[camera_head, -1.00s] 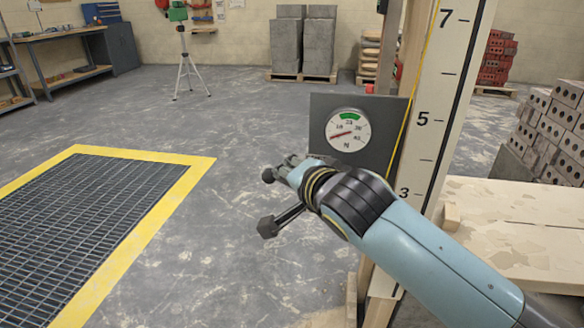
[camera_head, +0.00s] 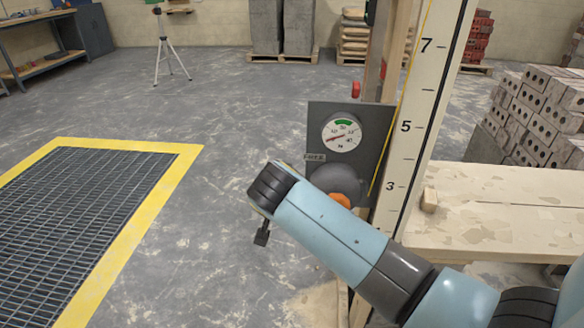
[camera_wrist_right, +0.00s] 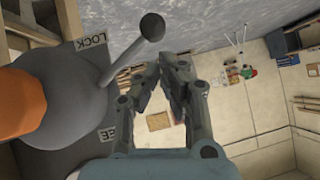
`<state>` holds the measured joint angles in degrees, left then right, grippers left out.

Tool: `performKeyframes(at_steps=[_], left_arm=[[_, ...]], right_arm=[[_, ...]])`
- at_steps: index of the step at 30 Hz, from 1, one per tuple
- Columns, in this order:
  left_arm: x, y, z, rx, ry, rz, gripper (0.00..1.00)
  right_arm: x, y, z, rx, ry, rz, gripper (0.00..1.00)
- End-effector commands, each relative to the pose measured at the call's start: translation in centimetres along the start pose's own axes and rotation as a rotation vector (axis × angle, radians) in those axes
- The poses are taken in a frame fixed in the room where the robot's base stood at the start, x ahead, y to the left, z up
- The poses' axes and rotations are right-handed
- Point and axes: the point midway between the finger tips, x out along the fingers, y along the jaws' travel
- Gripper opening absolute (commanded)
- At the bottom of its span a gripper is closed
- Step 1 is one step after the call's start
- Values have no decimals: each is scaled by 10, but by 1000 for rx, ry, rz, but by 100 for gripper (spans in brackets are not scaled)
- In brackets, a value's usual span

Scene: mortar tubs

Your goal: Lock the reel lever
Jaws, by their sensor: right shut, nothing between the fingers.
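The grey reel (camera_head: 335,183) with an orange hub (camera_head: 340,200) sits below the dial gauge (camera_head: 344,133) on a dark panel, partly behind my right arm. In the right wrist view the reel (camera_wrist_right: 62,115) carries a grey lever (camera_wrist_right: 127,62) ending in a round knob (camera_wrist_right: 152,27). A LOCK label (camera_wrist_right: 90,42) and a partly covered label ending in EE (camera_wrist_right: 107,134) flank the lever's base. I cannot tell which setting it is in. My right gripper (camera_wrist_right: 170,62) is shut and empty, beside the lever and apart from it in the picture. My left gripper is out of view.
A numbered staff (camera_head: 415,110) stands right of the panel (camera_head: 372,125), with a wooden bench (camera_head: 490,210) and stacked bricks (camera_head: 540,115) beyond. A yellow-edged floor grate (camera_head: 75,215) lies to the left. The floor between grate and panel is clear.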

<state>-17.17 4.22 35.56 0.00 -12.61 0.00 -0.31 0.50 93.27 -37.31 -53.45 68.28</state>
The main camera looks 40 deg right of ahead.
Motion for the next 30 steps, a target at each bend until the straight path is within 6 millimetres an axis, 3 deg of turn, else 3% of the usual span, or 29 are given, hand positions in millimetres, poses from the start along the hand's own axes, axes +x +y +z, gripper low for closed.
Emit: performKeyframes(at_steps=[18, 30], left_arm=[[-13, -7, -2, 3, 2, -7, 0], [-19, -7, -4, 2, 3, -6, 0]], right_arm=[[-7, 13, -8, 2, 0, -1, 0], [-10, 9, -16, 3, 0, -4, 0]])
